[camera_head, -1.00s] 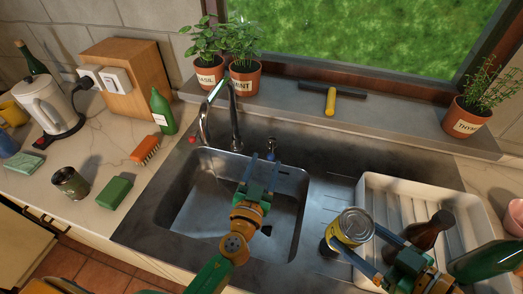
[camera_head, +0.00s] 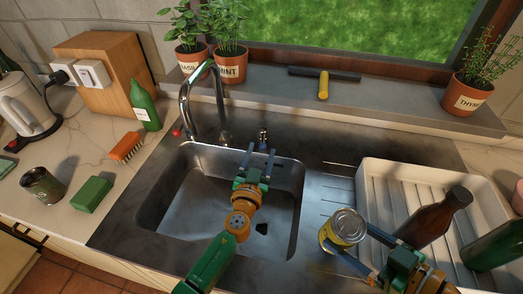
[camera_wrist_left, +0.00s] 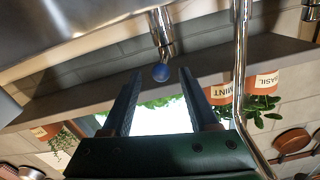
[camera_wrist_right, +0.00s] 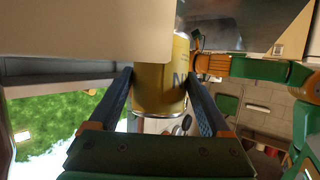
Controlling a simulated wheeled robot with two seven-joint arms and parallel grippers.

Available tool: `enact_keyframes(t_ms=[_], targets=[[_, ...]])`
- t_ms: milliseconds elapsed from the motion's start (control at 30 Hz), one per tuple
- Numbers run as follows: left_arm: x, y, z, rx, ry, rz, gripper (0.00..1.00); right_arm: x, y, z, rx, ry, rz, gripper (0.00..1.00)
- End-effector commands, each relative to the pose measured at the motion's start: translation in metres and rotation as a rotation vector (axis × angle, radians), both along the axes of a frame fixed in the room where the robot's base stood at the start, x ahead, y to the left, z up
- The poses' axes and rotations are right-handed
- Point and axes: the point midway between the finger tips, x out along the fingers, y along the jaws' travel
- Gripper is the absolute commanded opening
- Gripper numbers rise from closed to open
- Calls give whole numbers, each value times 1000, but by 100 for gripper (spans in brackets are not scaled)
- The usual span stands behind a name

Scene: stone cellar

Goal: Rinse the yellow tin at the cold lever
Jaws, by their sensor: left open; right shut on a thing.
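The yellow tin (camera_head: 347,224) has a bare metal lid and stands out over the steel drainer, right of the sink basin (camera_head: 180,215). My right gripper (camera_head: 346,241) is shut on the tin, which also shows between its fingers in the right wrist view (camera_wrist_right: 158,88). The cold lever (camera_head: 263,146) has a blue tip, clear in the left wrist view (camera_wrist_left: 161,72). My left gripper (camera_head: 261,153) is open, its fingertips on either side of the lever as seen; whether they touch it is unclear. The curved tap (camera_head: 185,92) stands left of the lever.
A red-tipped lever (camera_head: 176,131) is left of the tap. A white drying rack (camera_head: 375,180) with a brown bottle (camera_head: 436,216) and a green bottle (camera_head: 496,246) is at the right.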

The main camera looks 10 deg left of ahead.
Motion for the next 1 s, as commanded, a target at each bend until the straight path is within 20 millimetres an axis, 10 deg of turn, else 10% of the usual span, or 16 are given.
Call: enact_keyframes(t_ms=[400, 667, 1000], targets=[[13, 0, 0, 0, 1, 0, 60, 0, 0, -2, 0, 0, 0, 0], [13, 0, 0, 0, 1, 0, 0, 0, 0, -2, 0, 0, 0, 0], [13, 0, 0, 0, 1, 0, 0, 0, 0, -2, 0, 0, 0, 0]])
